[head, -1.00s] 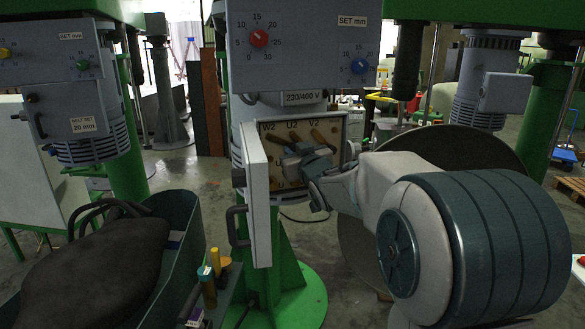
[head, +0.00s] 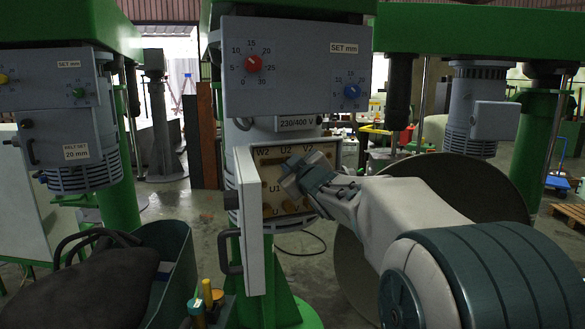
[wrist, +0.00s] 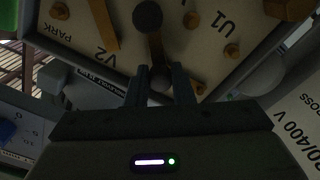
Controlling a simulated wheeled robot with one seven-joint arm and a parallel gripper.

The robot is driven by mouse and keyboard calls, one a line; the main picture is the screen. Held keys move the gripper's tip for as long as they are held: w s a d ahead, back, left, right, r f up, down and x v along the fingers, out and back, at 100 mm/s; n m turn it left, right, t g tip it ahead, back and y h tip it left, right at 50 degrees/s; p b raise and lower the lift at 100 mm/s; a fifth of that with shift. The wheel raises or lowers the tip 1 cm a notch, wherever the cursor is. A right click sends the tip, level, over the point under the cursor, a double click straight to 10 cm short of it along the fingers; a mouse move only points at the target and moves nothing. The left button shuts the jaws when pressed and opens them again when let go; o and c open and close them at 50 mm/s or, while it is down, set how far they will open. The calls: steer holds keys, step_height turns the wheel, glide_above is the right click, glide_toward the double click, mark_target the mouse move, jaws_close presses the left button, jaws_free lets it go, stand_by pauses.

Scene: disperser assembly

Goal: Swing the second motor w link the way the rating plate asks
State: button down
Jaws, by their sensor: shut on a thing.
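The open terminal box (head: 262,222) on the middle machine shows a cream board (head: 272,199) with studs, marked W2, U2 and V2 along the top and U1 below. My gripper (head: 291,172) is in front of the board, below the U2 and V2 marks, and hides part of it. In the wrist view my gripper (wrist: 160,82) is shut on a dark bar-shaped link (wrist: 157,52) that runs up to a round dark knob (wrist: 147,15). Another brass link (wrist: 103,25) lies near the V2 mark.
The box's door (head: 250,225) stands open on the left, close to my gripper. A control panel (head: 295,68) with red and blue knobs overhangs the box. A green bin (head: 176,270) with a dark bag stands at lower left.

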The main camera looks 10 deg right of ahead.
steer(key=c, duration=1.3)
jaws_free()
steer(key=shift+o, duration=0.2)
steer(key=s+d, duration=0.1)
steer(key=s, duration=1.2)
steer(key=shift+s+d+b, duration=0.35)
steer(key=shift+s, duration=0.05)
